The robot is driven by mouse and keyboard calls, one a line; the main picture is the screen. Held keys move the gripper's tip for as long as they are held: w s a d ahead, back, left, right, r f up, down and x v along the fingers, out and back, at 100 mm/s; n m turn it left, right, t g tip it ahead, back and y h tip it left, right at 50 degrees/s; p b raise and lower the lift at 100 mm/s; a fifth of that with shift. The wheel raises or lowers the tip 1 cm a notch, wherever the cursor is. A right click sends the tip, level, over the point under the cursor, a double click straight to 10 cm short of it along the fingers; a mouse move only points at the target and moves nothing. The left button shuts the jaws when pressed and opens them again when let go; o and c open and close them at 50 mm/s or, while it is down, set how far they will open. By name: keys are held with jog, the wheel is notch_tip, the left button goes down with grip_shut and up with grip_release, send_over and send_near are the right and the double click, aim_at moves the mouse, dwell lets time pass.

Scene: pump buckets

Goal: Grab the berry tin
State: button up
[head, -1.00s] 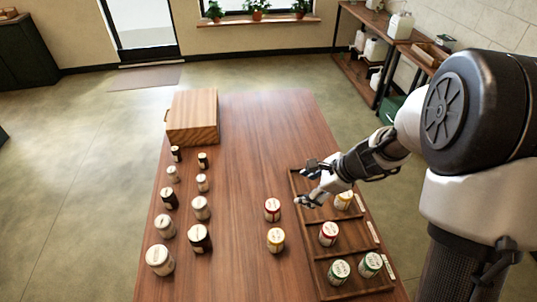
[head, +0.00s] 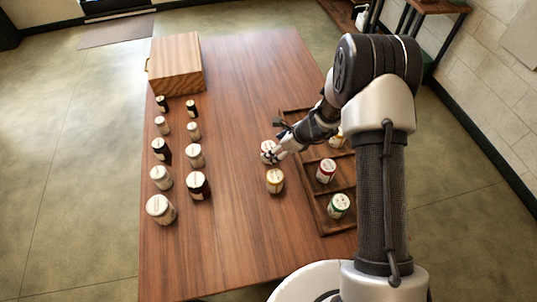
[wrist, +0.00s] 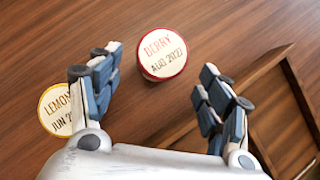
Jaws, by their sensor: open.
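The berry tin (wrist: 162,54) has a red rim and a pale lid reading "BERRY AUG 2027". It stands upright on the table, left of the wooden tray. In the head view the berry tin (head: 267,150) is partly covered by my gripper. My gripper (wrist: 165,85) is open and empty, its fingers spread on either side and the tin just ahead of the gap between them. In the head view my gripper (head: 276,151) is close beside the tin; I cannot tell whether it touches.
A yellow lemon tin (wrist: 62,108) stands near my left finger; it also shows in the head view (head: 275,183). The divided tray (head: 318,212) holds red, green and yellow tins. Several jars (head: 160,209) and a wooden box (head: 175,68) stand at the left.

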jog(key=b+x, duration=0.1)
jog(key=x, duration=0.4)
jog(key=shift+w+a+f+b, duration=0.1)
jog(key=shift+a+f+b, duration=0.15)
jog(key=shift+a+b, duration=0.05)
jog(key=shift+c, duration=0.5)
jog(key=c, duration=1.1)
jog(key=shift+c, duration=0.2)
jog(key=shift+r, duration=0.15)
